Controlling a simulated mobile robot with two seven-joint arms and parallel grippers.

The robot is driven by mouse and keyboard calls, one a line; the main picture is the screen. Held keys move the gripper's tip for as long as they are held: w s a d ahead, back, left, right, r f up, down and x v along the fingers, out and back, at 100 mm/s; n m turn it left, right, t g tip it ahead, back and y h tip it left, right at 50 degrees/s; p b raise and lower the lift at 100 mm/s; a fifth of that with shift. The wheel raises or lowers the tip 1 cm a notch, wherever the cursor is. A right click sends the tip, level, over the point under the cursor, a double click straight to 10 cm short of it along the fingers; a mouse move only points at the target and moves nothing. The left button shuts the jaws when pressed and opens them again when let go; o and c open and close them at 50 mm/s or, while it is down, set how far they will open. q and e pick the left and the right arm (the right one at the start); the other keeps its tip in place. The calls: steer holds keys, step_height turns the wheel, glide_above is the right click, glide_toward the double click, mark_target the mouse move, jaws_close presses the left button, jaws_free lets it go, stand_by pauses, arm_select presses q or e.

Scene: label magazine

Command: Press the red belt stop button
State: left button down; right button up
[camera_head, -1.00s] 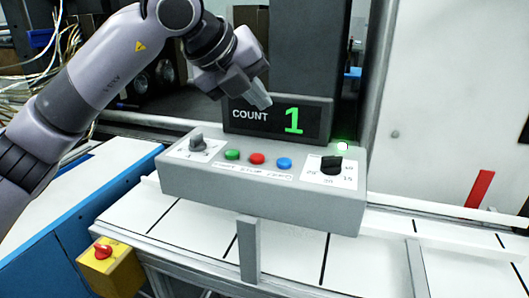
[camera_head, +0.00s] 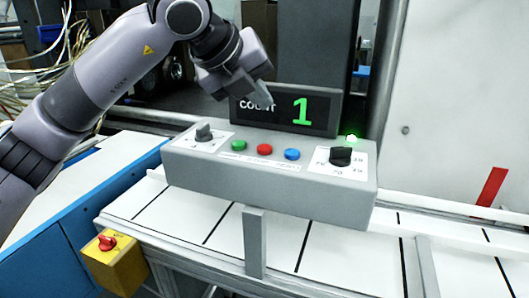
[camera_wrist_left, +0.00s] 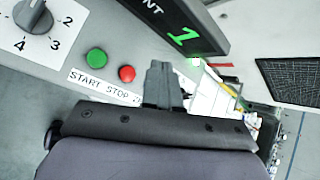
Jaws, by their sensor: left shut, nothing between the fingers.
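The red stop button (camera_head: 264,149) sits on the grey control box, between the green button (camera_head: 238,146) and the blue button (camera_head: 292,154). In the left wrist view the red button (camera_wrist_left: 127,73) lies just left of my fingertips, above the word STOP. My left gripper (camera_head: 266,98) is shut and empty, in front of the count display and above the button row, apart from the red button. In the left wrist view the closed fingers (camera_wrist_left: 160,75) hide the blue button. My right gripper is not in view.
The count display (camera_head: 290,108) stands behind the buttons and reads 1. Dials sit at both ends: a left knob (camera_head: 203,133) and a right black knob (camera_head: 341,156). A yellow box with a red switch (camera_head: 107,243) is at lower left. The belt (camera_head: 180,215) runs below.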

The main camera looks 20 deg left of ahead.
arm_select(q)
steer(key=b, duration=0.3)
glide_above(261, 148)
step_height(261, 148, down, 4)
steer(key=shift+a+f, duration=0.1)
steer(key=shift+f, duration=0.55)
stand_by(1.1)
steer(key=shift+f+b, duration=0.1)
steer(key=shift+b, duration=0.2)
steer(key=shift+f+b, duration=0.35)
steer(key=shift+b, duration=0.15)
